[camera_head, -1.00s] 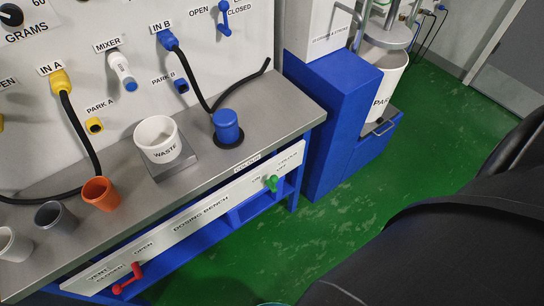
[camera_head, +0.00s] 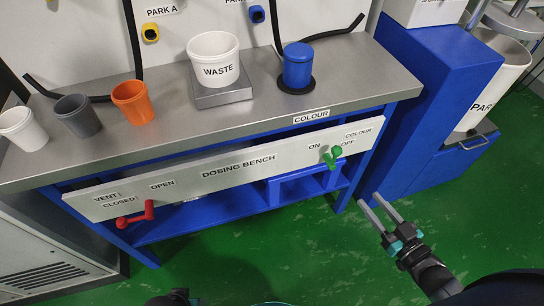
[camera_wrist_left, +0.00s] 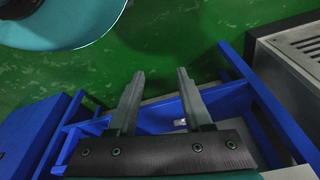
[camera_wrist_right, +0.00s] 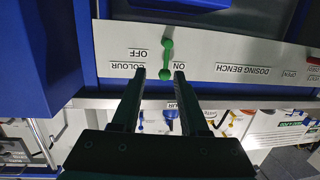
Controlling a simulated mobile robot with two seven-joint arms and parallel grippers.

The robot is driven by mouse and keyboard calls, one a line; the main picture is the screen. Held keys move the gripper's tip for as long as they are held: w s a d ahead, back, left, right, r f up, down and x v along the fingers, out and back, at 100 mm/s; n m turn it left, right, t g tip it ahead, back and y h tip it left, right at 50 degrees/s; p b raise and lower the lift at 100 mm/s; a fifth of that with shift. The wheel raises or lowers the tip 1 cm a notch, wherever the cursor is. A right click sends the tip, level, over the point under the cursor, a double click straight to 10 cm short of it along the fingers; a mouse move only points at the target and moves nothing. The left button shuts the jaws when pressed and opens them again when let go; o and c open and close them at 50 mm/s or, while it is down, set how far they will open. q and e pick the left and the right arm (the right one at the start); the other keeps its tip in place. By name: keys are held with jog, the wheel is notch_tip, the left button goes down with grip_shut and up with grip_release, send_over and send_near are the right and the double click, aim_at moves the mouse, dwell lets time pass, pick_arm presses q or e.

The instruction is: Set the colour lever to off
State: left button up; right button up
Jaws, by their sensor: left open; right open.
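The green colour lever (camera_head: 332,156) is on the white front panel of the dosing bench, between the ON label (camera_head: 314,146) and the OFF label (camera_head: 348,142). In the right wrist view, the lever (camera_wrist_right: 167,58) appears upside down, with its length roughly up and down the picture, near ON. My right gripper (camera_head: 369,199) is open and empty, below and right of the lever in the head view, apart from it. In the right wrist view, the fingertips (camera_wrist_right: 160,73) bracket the lever's lower end in the picture. My left gripper (camera_wrist_left: 160,72) is open and empty.
A red vent lever (camera_head: 135,215) is on the panel's left end. The steel bench top (camera_head: 350,72) holds cups, the waste cup (camera_head: 214,58) and a blue container (camera_head: 298,66). A blue cabinet (camera_head: 435,85) stands right of the bench. Green floor (camera_head: 270,260) is clear in front.

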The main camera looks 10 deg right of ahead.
aim_at(335, 154)
jog(key=shift+n+t+y, duration=0.5)
jog(key=shift+t+y, duration=0.1)
jog(key=shift+y, duration=0.3)
jog(key=shift+r+b+x, duration=0.35)
jog(key=shift+b+x, duration=0.65)
jog(key=shift+x, duration=1.65)
jog(key=shift+r+b+x, duration=0.35)
jog(key=shift+b+x, duration=0.7)
jog(key=shift+x, duration=1.65)
jog(key=shift+r+b+x, duration=0.35)
jog(key=shift+b+x, duration=0.65)
jog(key=shift+x, duration=1.65)
pick_arm(q)
jog(key=w+r+t, duration=0.1)
jog(key=w+r, duration=0.2)
jog(key=r, duration=0.6)
jog(key=shift+w+d+r+t, duration=0.25)
jog(key=shift+w+r+t, duration=0.05)
jog(key=shift+r+t, duration=0.1)
pick_arm(e)
jog(key=shift+a, duration=0.1)
jog(key=shift+c, duration=0.2)
grip_shut()
